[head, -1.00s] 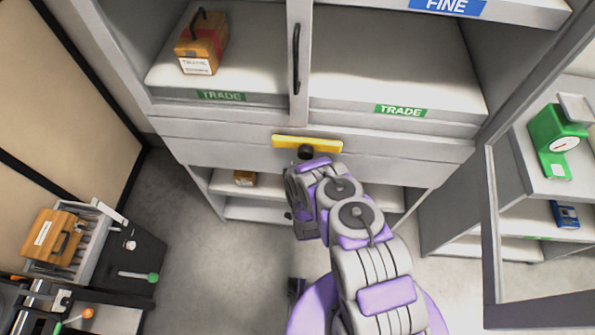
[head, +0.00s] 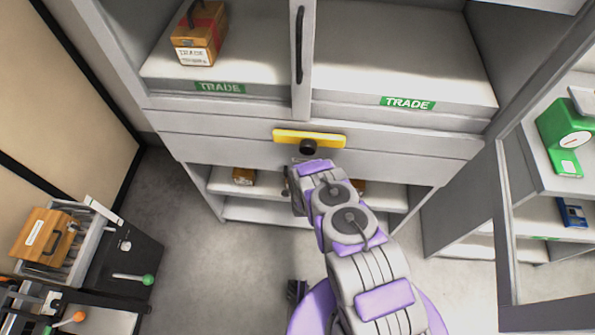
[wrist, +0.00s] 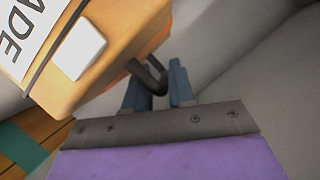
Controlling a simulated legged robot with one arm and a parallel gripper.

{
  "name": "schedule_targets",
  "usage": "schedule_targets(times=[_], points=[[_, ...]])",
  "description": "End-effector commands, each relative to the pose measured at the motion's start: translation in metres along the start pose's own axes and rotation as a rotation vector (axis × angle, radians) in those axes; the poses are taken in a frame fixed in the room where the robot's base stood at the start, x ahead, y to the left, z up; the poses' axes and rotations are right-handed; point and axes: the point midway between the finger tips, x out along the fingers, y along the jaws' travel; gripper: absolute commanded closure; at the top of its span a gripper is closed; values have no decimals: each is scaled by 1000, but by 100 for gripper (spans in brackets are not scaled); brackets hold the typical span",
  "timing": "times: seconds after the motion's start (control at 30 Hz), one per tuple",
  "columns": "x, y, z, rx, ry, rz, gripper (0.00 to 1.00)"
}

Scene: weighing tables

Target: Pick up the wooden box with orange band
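In the wrist view an orange-toned wooden box (wrist: 105,88) fills the upper left, close to my gripper (wrist: 158,90). It has a white label reading "ADE", a dark cord line and a white square. Its black handle (wrist: 148,75) lies between my two blue-grey fingertips, which are a small gap apart. I cannot tell whether they press on the handle. In the head view my arm hides my gripper below the drawer. A bit of orange-brown (head: 358,187) shows right of the arm on the lower shelf. A small wooden box (head: 244,176) stands left of it.
A yellow plate with a dark knob (head: 309,139) marks the drawer above my arm. A red-banded wooden box (head: 199,32) is on the upper shelf. Another wooden box (head: 42,238) sits on equipment at left. A green scale (head: 566,135) is at right. Wood with a green strip (wrist: 22,145) shows lower left.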

Motion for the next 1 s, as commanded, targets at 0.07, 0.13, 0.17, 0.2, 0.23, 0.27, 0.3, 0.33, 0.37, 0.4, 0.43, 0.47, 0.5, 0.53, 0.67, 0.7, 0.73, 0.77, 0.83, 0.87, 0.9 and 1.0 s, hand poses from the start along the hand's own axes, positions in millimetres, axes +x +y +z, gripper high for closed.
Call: schedule_targets(times=[0.07, 0.13, 0.17, 0.2, 0.23, 0.27, 0.3, 0.33, 0.37, 0.4, 0.43, 0.47, 0.5, 0.53, 0.67, 0.7, 0.73, 0.77, 0.83, 0.87, 0.9, 1.0], points=[[1, 0, 1, 0, -2, 0, 75], [1, 0, 0, 0, -2, 0, 75], [1, 0, 0, 0, -2, 0, 75], [1, 0, 0, 0, -2, 0, 75], [1, 0, 0, 1, -2, 0, 78], [1, 0, 0, 1, -2, 0, 81], [1, 0, 0, 1, -2, 0, 85], [1, 0, 0, 1, -2, 0, 88], [1, 1, 0, 1, -1, 0, 91], [1, 1, 0, 1, -2, 0, 95], [1, 1, -1, 1, -1, 1, 98], [1, 1, -1, 1, -1, 1, 100], [1, 1, -1, 1, -1, 1, 100], [1, 1, -1, 1, -1, 1, 100], [1, 1, -1, 1, -1, 1, 100], [1, 2, -1, 1, -1, 2, 100], [1, 2, -1, 1, -1, 2, 100], [1, 2, -1, 1, -1, 2, 100], [1, 2, -1, 1, 0, 2, 100], [1, 2, -1, 1, 0, 2, 100], [1, 2, -1, 1, 0, 2, 100], [1, 2, -1, 1, -1, 3, 100]])
